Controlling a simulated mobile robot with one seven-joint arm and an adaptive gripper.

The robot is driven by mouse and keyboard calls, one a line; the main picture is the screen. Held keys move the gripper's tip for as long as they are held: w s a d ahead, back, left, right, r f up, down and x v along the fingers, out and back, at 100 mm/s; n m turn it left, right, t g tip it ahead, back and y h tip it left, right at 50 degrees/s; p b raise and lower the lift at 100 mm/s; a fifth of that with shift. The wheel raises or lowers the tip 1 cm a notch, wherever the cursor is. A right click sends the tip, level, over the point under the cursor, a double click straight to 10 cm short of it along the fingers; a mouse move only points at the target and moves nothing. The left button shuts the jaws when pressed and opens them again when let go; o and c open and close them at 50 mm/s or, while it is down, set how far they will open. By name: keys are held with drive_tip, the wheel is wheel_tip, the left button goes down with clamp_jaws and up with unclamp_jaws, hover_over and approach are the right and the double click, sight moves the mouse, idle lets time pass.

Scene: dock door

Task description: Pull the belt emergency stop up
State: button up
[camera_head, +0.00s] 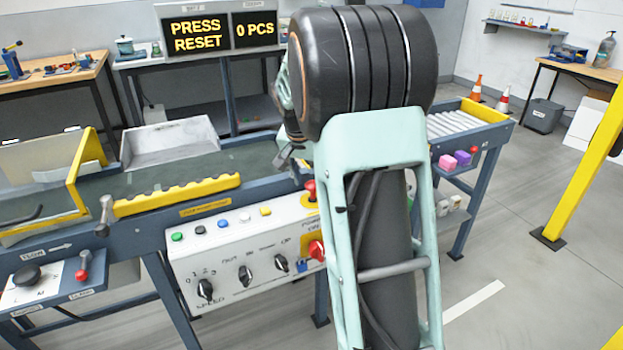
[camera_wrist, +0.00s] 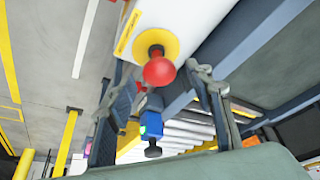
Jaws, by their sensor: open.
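The belt emergency stop is a red knob (camera_head: 310,188) on a yellow base at the top right of the white control panel (camera_head: 240,240). In the wrist view, a round red knob (camera_wrist: 159,71) stands out from a yellow disc on a white surface. My gripper (camera_wrist: 160,76) is open, with one finger on each side of that knob. No contact between fingers and knob is clear. In the head view my arm hides most of the gripper, and only a dark part shows left of the arm, just above the emergency stop.
A red rotary switch (camera_head: 317,251) sits below the stop, beside my arm. The panel carries buttons and black knobs (camera_head: 246,276). The conveyor belt (camera_head: 150,183) runs behind it with a grey bin (camera_head: 168,145). A display (camera_head: 194,35) reads PRESS RESET. A yellow post (camera_head: 590,150) stands right; floor between is clear.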

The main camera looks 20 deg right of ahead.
drive_tip(key=v, duration=1.2)
drive_tip(key=shift+d+r, duration=0.1)
drive_tip(key=shift+r, duration=0.05)
